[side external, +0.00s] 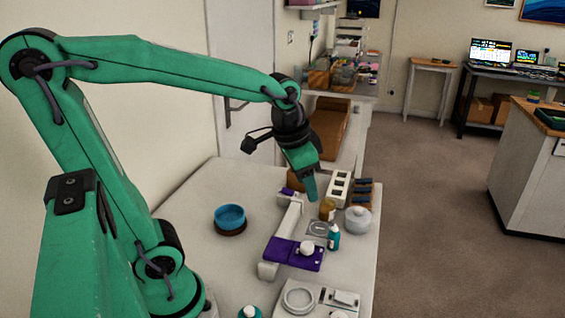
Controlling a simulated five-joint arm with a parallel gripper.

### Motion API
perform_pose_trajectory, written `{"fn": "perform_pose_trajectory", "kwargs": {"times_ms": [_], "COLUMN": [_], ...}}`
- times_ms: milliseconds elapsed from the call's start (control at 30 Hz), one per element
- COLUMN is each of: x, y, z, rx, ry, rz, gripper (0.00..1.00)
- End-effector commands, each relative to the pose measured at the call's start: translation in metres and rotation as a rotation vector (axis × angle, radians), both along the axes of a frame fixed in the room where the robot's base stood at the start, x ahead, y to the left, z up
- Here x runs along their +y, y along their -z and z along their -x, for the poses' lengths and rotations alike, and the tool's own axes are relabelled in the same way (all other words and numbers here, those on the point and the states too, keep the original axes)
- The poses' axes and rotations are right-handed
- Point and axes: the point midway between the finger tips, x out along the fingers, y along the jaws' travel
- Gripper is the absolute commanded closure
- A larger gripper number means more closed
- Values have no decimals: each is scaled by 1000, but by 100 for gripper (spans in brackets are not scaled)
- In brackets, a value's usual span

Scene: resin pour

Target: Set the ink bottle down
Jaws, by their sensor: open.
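My gripper (311,193) points down above the far part of the white table (185,205), its green jaws open; the gap between them is hard to see from this side. A small teal bottle with a pale top (334,239) stands upright near the right edge of the table. An amber jar (327,210) stands behind it, just below and right of my gripper tip. I cannot tell from the labels which of these is the ink bottle. Neither is visibly held by my gripper.
A lidded white pot (358,220) and a white slotted rack (339,188) stand at right. The table's left part is clear.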

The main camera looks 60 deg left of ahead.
Motion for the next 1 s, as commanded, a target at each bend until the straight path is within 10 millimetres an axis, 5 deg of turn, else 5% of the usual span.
{"fn": "perform_pose_trajectory", "kwargs": {"times_ms": [500, 1000], "x": [-11, -12], "y": [-13, -12], "z": [76, 84], "rx": [-186, -207], "ry": [-160, -181], "rz": [74, 86], "gripper": [50, 50]}}
